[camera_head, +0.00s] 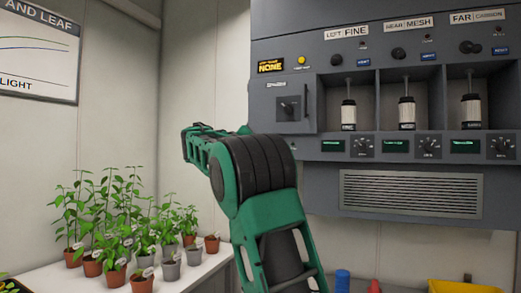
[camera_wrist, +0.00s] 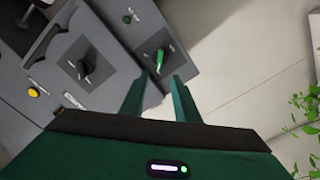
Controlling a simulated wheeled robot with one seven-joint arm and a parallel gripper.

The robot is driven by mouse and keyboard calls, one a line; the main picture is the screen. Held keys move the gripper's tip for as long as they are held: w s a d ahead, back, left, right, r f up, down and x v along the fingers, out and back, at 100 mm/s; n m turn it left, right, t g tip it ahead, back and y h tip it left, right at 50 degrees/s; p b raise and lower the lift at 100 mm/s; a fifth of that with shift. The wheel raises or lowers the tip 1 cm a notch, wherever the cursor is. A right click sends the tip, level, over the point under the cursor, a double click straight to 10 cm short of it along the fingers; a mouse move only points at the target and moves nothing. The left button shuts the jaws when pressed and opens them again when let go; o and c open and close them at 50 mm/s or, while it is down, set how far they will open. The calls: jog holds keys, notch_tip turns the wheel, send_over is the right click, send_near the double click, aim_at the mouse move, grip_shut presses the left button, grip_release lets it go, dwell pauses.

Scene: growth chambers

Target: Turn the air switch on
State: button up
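A small green lever switch (camera_wrist: 161,60) stands on a grey panel in the wrist view; its printed label is too small to read, so I cannot confirm it is the air switch. My gripper (camera_wrist: 158,76) is open, its two dark green fingers apart and pointing at the panel. The lever shows in the gap just beyond the fingertips, and I cannot tell whether they touch it. Nothing is held. In the head view my green and black arm covers the panel area below the dial box, so the lever and fingertips are hidden there.
A black dial (camera_head: 288,107) on a protruding box and a yellow button (camera_head: 301,60) are nearby. Three bays hold bottles (camera_head: 348,115) above small dials. Potted plants (camera_head: 135,245) stand on a white table at left. A yellow container (camera_head: 460,287) sits lower right.

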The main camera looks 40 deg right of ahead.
jog(key=x, duration=1)
jog(key=shift+d, duration=0.3)
grip_shut()
